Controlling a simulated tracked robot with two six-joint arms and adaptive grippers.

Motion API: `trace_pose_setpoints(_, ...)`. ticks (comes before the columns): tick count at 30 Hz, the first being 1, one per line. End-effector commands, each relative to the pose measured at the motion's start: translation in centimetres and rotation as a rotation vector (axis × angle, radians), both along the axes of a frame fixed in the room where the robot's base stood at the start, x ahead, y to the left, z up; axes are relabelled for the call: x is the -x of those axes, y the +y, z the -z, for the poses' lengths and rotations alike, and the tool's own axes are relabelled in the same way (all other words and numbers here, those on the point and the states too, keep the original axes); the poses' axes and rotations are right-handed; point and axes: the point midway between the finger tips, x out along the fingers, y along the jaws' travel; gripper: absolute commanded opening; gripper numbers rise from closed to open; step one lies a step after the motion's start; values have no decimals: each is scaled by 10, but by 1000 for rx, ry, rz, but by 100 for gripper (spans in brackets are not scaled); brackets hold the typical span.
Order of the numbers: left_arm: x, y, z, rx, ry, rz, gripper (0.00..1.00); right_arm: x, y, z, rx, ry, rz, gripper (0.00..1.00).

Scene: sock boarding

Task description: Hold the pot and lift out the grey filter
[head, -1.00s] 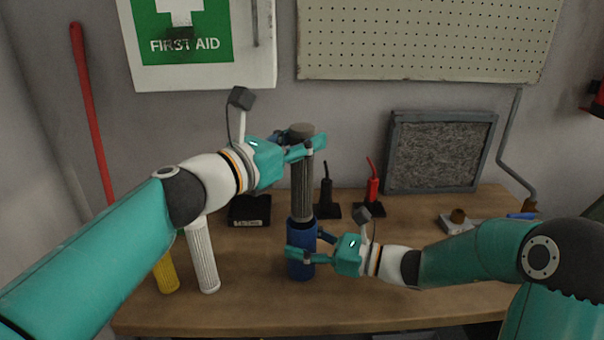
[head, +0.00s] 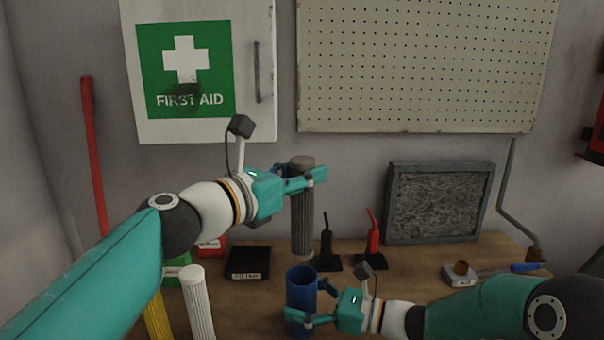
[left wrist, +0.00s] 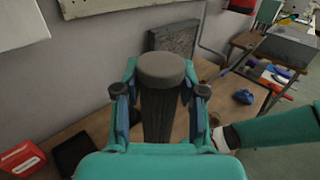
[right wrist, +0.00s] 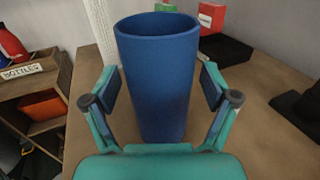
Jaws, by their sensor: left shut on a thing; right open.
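My right gripper (head: 314,307) is open around the pot; in the right wrist view a finger is on each side of the pot (right wrist: 157,75), with gaps visible.
A white filter (head: 198,300) and a yellow one (head: 157,318) stand at left. A black labelled tray (head: 248,262) lies behind them. Black (head: 326,245) and red (head: 373,240) handled tools stand behind the pot. A framed grey panel (head: 440,203) leans on the wall.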

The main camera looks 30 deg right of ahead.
Motion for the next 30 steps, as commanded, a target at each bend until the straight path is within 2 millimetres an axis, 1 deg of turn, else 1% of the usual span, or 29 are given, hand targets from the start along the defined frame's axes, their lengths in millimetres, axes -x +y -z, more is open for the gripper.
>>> trace_pose_setpoints(7, 0, 0, 0, 0, 0, 0, 0, 2, -2, 0, 0, 0, 1, 86)
trace_pose_setpoints(11, 0, 0, 0, 1, 0, 0, 0, 10, -9, 0, 0, -1, 4, 86)
trace_pose_setpoints(14, 0, 0, 0, 1, 0, 0, 0, 23, -19, 0, 1, 1, 6, 86)
trace_pose_setpoints(24, 0, 0, 0, 1, 0, 0, 0, 77, -57, 1, 1, 2, 6, 86)
trace_pose_setpoints(30, 0, 0, 0, 1, 0, 0, 0, 94, -69, 1, 1, 2, 2, 86)
